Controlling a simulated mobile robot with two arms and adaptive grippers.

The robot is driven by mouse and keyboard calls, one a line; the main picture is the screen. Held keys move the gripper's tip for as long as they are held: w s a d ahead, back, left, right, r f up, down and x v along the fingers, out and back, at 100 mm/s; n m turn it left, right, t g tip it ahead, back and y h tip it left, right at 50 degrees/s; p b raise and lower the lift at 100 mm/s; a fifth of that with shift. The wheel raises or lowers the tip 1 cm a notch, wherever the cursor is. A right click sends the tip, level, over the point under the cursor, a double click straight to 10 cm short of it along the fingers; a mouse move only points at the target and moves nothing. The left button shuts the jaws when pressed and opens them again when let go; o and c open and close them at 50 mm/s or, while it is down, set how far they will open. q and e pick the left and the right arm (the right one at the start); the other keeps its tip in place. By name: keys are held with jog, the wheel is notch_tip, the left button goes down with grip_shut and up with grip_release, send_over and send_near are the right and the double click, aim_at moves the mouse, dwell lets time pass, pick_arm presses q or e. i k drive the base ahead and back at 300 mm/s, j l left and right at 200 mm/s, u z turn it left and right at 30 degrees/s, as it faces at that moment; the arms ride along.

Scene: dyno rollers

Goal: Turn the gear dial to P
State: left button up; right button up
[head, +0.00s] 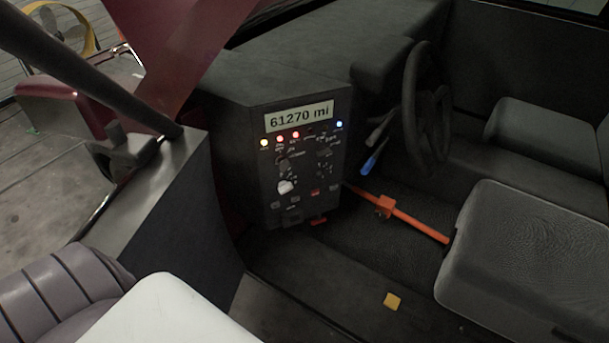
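A dark control panel (305,170) stands in the middle of the car's dashboard. It carries a white knob (286,187) at its lower left, a dark knob (284,163) above that, and another dark knob (323,150) at upper right. The lettering around the knobs is too small to read, so I cannot tell which is the gear dial or where it points. Neither of my grippers is in view.
A display (299,116) reads 61270 mi above several small lights. The steering wheel (428,105) and blue-tipped lever (374,163) are right of the panel. An orange bar (412,222) slants toward a grey seat (520,265).

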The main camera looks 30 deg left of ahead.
aim_at(284, 187)
jog(key=u, duration=1.15)
